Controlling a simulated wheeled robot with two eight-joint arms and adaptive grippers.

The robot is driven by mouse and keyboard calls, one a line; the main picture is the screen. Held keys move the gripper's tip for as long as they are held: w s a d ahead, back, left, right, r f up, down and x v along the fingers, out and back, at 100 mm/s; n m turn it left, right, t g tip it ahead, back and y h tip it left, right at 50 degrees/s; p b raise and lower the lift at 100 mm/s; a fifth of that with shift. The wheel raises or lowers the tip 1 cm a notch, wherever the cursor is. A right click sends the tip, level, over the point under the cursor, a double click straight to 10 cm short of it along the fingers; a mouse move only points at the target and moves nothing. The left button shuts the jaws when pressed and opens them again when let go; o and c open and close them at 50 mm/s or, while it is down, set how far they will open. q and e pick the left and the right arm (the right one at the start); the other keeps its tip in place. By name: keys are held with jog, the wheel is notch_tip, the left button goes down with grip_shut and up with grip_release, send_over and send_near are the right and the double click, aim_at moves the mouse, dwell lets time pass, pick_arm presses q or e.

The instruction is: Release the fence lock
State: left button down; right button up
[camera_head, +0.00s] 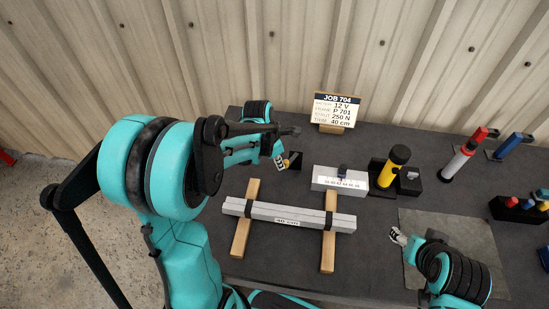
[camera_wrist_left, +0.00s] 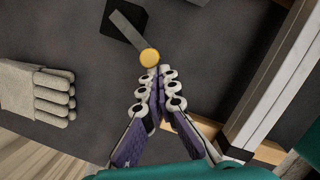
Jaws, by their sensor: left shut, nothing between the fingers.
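A black block with a grey lever (camera_wrist_left: 127,34) ending in a round yellow knob (camera_wrist_left: 149,57) lies just ahead of my left gripper (camera_wrist_left: 158,75) in the left wrist view; I take it for the fence lock. In the head view, the black block (camera_head: 296,158) is partly behind my left gripper (camera_head: 280,163). The left gripper is shut and empty, its fingertips close to the knob; I cannot tell if they touch it. A grey block with a scale (camera_head: 326,180) stands to the right of the lock. My right gripper (camera_head: 397,236) is low over a grey mat.
A grey bar (camera_head: 260,211) labelled 40 cm lies across two wooden strips (camera_head: 328,255). A yellow-and-black cylinder (camera_head: 391,170), a job card (camera_head: 336,108) and red and blue tools stand behind or right. A pale glove-like thing (camera_wrist_left: 38,92) lies left in the wrist view.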

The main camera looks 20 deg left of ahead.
pick_arm(q)
jog(key=shift+s+d+n, duration=0.15)
jog(key=shift+d+n, duration=0.15)
jog(key=shift+d, duration=0.65)
jog(key=shift+a, duration=0.1)
jog(key=shift+w+a, duration=0.25)
jog(key=shift+w, duration=0.5)
pick_arm(e)
jog(key=shift+f, duration=0.15)
